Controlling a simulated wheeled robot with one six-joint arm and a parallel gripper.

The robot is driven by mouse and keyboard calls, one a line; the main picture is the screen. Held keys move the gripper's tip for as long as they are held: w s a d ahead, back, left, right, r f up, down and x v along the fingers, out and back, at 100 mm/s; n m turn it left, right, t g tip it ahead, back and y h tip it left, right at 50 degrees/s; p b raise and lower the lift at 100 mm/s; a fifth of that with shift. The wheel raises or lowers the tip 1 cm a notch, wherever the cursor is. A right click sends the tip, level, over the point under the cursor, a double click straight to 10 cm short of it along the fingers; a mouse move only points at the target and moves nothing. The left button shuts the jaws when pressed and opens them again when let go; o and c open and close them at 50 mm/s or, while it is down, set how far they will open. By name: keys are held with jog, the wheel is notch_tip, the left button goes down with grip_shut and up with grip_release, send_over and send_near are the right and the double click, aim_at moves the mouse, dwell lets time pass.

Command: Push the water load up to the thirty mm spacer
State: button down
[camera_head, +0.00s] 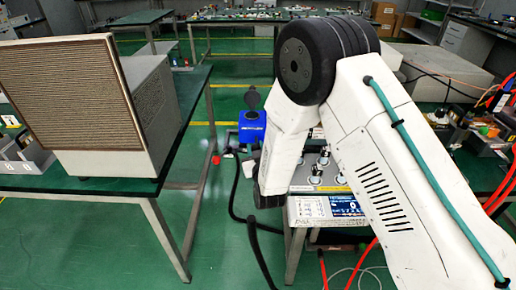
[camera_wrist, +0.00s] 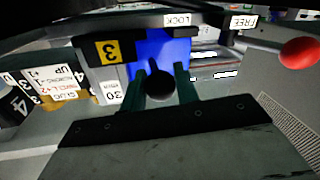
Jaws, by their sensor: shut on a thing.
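In the wrist view a blue block (camera_wrist: 150,50), which looks like the water load, sits ahead of my gripper (camera_wrist: 160,82). The two green fingers stand either side of a round black knob (camera_wrist: 160,86) in front of the block and are shut on it. A white label reading 30 (camera_wrist: 112,93), apparently on the thirty mm spacer, is just left of the left finger. I cannot tell whether the block touches the spacer. In the head view my arm hides the gripper and the work there.
A red-ball lever (camera_wrist: 299,52) stands at the right, near labels LOCK (camera_wrist: 177,20) and FREE (camera_wrist: 243,21). A yellow 3 plate (camera_wrist: 108,51) and other labelled pieces (camera_wrist: 60,82) lie left. In the head view, a meshed grey cabinet (camera_head: 120,110) stands on the left table.

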jog(key=c, duration=1.1)
grip_release()
jog(key=shift+d, duration=0.15)
jog(key=shift+s, duration=0.15)
jog(key=v, duration=0.7)
jog(key=shift+s, duration=0.2)
